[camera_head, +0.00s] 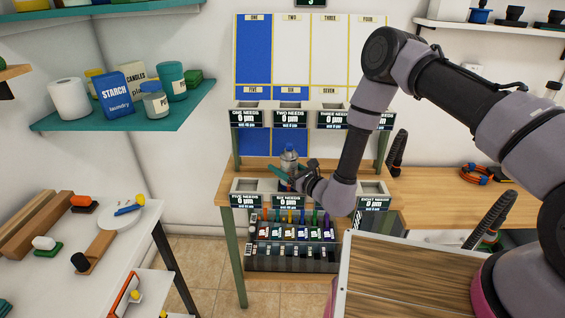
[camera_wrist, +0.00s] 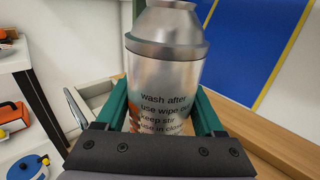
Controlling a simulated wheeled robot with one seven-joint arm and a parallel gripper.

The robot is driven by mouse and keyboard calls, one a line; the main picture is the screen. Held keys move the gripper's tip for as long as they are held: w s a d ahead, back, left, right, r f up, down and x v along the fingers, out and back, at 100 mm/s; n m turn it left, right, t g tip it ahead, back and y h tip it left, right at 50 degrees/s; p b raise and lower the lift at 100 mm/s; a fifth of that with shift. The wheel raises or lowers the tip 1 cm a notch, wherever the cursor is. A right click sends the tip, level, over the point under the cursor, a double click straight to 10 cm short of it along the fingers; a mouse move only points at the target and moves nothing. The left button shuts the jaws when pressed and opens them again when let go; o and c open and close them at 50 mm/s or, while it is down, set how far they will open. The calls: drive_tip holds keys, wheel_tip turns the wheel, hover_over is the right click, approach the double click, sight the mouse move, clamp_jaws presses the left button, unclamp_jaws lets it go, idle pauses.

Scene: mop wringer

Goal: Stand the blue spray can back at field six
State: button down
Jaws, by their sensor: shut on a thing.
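My gripper (camera_head: 292,172) is shut on a silver can (camera_head: 289,160) with a bluish top, held upright at the workbench. In the wrist view the can (camera_wrist: 168,75) stands between the green fingers, with black printed text on its metal side. Its top is cut off there and its foot is hidden. Whether it touches the bench cannot be told. Field SIX (camera_head: 291,93) is a blue panel on the numbered wall board, above and behind the can.
An upper row of bins marked ONE NEEDS (camera_head: 250,119) and so on crosses the board. A bin marked EIGHT NEEDS (camera_head: 374,203) is at right. A rack of coloured bottles (camera_head: 295,235) is below. A teal shelf (camera_head: 150,122) and white table (camera_head: 110,240) are at left.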

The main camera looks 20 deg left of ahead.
drive_tip(key=shift+f, duration=0.7)
unclamp_jaws()
drive_tip(key=v, duration=1)
drive_tip(key=shift+s+d, duration=0.3)
